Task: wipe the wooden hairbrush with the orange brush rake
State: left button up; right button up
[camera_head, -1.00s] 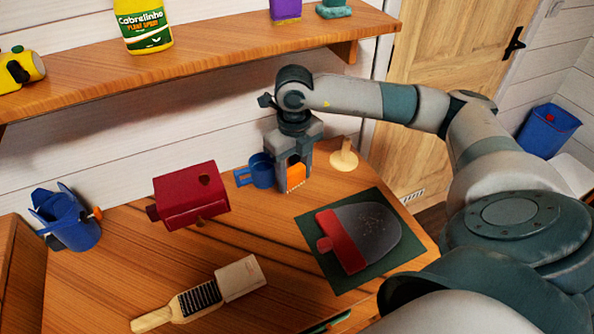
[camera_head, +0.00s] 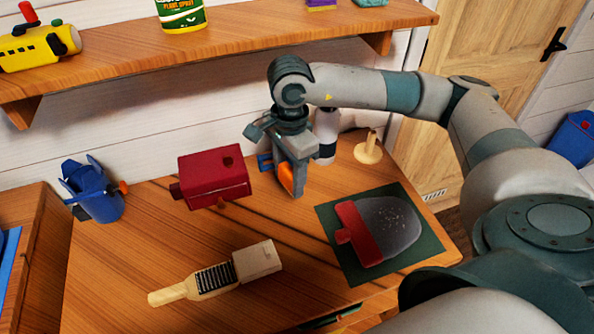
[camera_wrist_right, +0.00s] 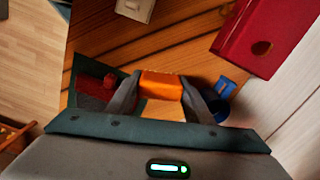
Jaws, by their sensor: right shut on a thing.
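The wooden hairbrush (camera_head: 207,281) lies on the table at the front, handle to the left and dark bristles showing. A pale block (camera_head: 257,261) touches or overlaps its right end; I cannot tell which. My right gripper (camera_head: 292,190) is shut on the orange brush rake (camera_head: 286,178), above the back of the table, behind and right of the hairbrush. In the right wrist view, the orange rake (camera_wrist_right: 161,86) sits between the two fingers (camera_wrist_right: 160,100). My left gripper is not in view.
A dark red box (camera_head: 214,178) stands just left of the gripper. A blue cup (camera_head: 264,162) is partly hidden behind it. A red-and-grey dustpan (camera_head: 385,228) lies on a green mat (camera_head: 343,262) at right. A blue container (camera_head: 95,196) stands at left. The table's middle is clear.

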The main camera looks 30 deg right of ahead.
jog(key=s+a+r+n, duration=0.2)
jog(key=a+n, duration=0.4)
jog(key=n, duration=1.1)
jog(key=shift+s+r+n, duration=0.25)
jog(key=shift+n, duration=0.15)
jog(key=shift+a, duration=0.1)
jog(key=shift+a, duration=0.1)
